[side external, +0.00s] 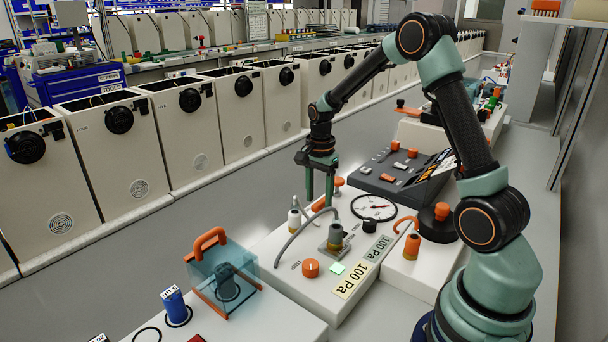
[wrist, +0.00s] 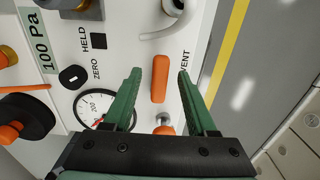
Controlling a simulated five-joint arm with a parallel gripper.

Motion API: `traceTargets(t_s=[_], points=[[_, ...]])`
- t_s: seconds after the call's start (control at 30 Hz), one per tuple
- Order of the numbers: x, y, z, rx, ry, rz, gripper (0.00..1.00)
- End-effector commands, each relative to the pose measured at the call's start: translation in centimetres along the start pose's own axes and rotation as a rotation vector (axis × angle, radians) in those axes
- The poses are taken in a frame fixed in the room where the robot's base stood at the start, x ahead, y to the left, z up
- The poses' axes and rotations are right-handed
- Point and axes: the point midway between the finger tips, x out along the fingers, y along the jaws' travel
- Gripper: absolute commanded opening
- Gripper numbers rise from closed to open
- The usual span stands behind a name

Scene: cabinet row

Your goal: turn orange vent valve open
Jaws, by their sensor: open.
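The orange vent valve handle (wrist: 159,78) is a short rounded bar on the white panel, beside the printed word VENT. In the wrist view its long side runs up the picture, roughly in line with my fingers. My gripper (wrist: 160,74) is open, with one green finger on each side of the handle and a visible gap on both sides. In the side view my gripper (side external: 319,200) points down over the panel, and the orange handle (side external: 318,205) shows partly behind the fingers. Whether the fingertips reach down to handle height is hard to tell.
A round dial gauge (side external: 374,207) sits right of my gripper. An orange-topped knob (wrist: 164,128) stands close to the handle. A grey hose (side external: 306,231) and a metal fitting (side external: 335,237) are nearer the camera. Open grey floor (side external: 235,205) lies to the left.

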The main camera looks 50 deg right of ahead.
Motion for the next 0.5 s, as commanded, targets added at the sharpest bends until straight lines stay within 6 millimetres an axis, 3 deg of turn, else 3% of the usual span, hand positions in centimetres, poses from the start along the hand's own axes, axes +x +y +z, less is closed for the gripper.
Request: traceTargets(t_s=[0.13, 0.43, 0.5], points=[[0.96, 0.03, 0.01, 0.000, 0.000, 0.001, 0.57], [1.09, -0.01, 0.00, 0.000, 0.000, -0.001, 0.57], [1.08, -0.01, 0.00, 0.000, 0.000, -0.001, 0.31]])
